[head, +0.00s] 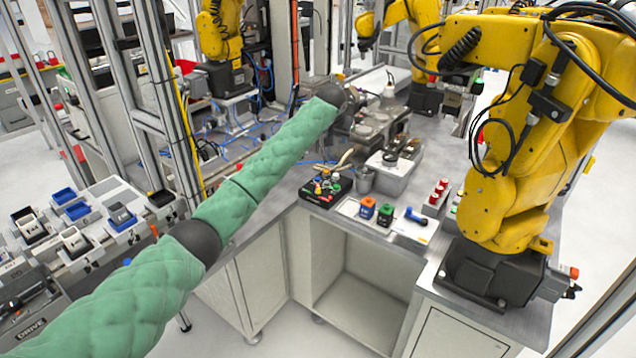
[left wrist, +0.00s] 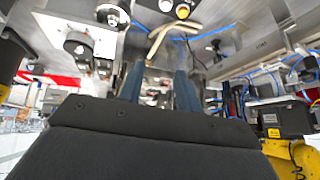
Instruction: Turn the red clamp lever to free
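I cannot make out a red clamp lever for certain in either view. The clearest red parts on the worktable are small red-topped posts (head: 440,188) right of its middle. My left gripper (head: 354,103) is over the back of the worktable, at the end of the green-sleeved arm; its fingers are too small to read there. In the left wrist view its two bluish fingers (left wrist: 160,82) stand apart with nothing visibly held between them. A tan forked object (left wrist: 158,38) shows beyond the fingertips. My right gripper is not in view.
A black tray with coloured knobs (head: 322,190), an orange block (head: 367,207) and a blue part (head: 415,216) lie along the front of the worktable. A yellow robot arm (head: 520,140) stands at the right. A metal frame post (head: 165,100) rises at the left.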

